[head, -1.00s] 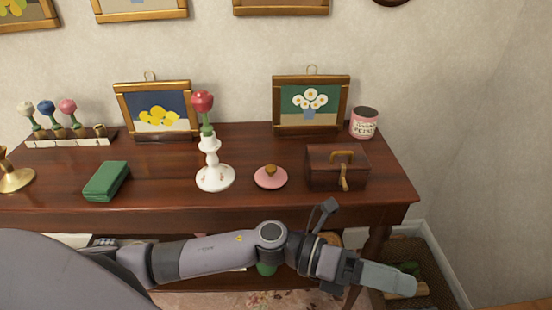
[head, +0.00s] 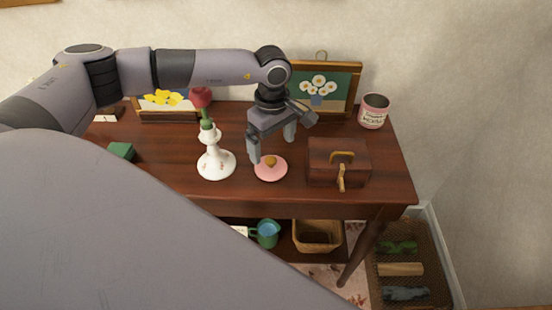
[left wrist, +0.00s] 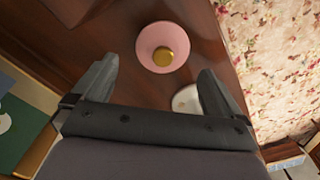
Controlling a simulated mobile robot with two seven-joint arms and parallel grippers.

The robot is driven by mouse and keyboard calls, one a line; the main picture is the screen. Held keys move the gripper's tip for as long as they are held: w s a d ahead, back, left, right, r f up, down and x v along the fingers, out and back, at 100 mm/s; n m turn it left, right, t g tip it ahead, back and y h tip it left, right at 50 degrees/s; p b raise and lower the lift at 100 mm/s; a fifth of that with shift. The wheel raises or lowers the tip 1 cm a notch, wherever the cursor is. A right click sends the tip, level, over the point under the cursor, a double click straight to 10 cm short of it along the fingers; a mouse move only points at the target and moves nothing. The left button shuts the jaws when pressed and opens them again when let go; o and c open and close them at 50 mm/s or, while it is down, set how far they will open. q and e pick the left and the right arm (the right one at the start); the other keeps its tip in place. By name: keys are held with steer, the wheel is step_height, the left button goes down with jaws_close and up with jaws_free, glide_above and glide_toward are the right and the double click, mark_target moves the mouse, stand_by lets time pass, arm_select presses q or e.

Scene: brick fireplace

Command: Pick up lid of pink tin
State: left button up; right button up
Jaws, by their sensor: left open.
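The pink lid (head: 270,173) with a round gold-brown knob lies on the wooden table, between the white candlestick and the brown box. It also shows in the left wrist view (left wrist: 153,47), ahead of and between the finger tips. The pink tin (head: 372,115), with a label and an open dark top, stands at the table's back right corner. My left gripper (head: 272,148) is open and empty, above and just behind the lid, with its fingers pointing down. It also shows in the left wrist view (left wrist: 160,82). My right gripper is not in view.
The white candlestick (head: 216,163) with a red rose stands close left of the lid. The brown box (head: 338,165) is to its right. Framed pictures (head: 318,90) lean at the back. The table front (head: 300,193) is clear near the lid.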

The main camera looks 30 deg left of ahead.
mark_target(271, 160)
arm_select(q)
steer(key=shift+s+f, duration=0.2)
steer(key=shift+f, duration=0.25)
step_height(271, 160, down, 5)
steer(key=shift+a+f+p, duration=0.1)
steer(key=shift+a+p, duration=0.05)
steer(key=shift+p, duration=0.5)
steer(key=c, duration=0.8)
